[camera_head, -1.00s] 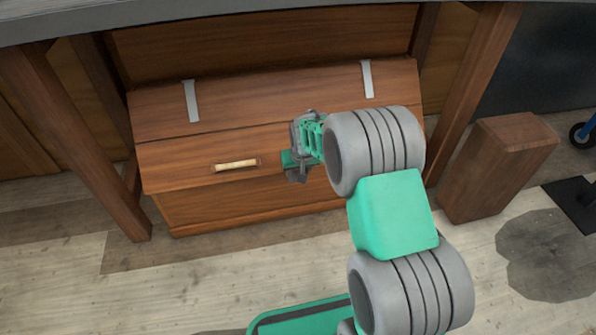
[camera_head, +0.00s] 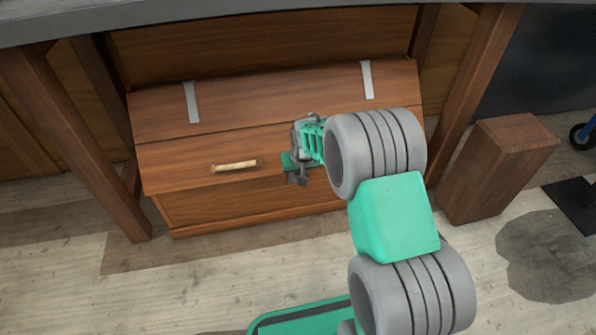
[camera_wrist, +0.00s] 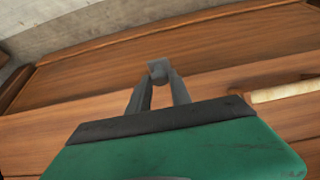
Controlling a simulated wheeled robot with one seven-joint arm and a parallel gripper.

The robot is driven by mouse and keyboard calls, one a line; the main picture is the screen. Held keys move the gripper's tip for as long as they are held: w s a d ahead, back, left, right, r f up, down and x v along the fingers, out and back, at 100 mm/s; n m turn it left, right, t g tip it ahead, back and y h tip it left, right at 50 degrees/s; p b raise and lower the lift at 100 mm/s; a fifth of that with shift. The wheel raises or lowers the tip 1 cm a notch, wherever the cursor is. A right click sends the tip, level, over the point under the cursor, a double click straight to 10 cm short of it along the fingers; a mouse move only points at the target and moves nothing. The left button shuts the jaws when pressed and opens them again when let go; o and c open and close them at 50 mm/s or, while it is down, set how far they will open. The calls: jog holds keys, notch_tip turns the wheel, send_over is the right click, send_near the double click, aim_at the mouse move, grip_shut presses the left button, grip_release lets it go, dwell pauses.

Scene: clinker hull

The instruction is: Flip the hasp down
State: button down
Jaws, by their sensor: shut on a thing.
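The wooden chest (camera_head: 200,153) stands under the bench with its lid down. My gripper (camera_wrist: 158,82) is at the chest's front, right of the pale handle, with its fingers shut on a small grey metal plate that looks like the hasp (camera_wrist: 158,68). In the head view my gripper (camera_head: 297,163) partly hides that spot, and a small grey piece shows below it. How far the hasp is turned is hard to tell, and its fixing is hidden.
The pale handle (camera_head: 234,166) juts from the chest front, close to the left of my gripper. Two metal straps (camera_head: 191,101) lie on the lid. Bench legs (camera_head: 75,140) flank the chest, and a wooden block (camera_head: 495,165) stands at right. The floor in front is largely clear.

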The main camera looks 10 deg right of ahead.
notch_tip(320, 180, down, 11)
jog(key=t, duration=1.9)
jog(key=shift+w+t, duration=0.3)
jog(key=shift+w, duration=0.05)
jog(key=shift+w+r, duration=0.1)
jog(key=shift+r, duration=0.05)
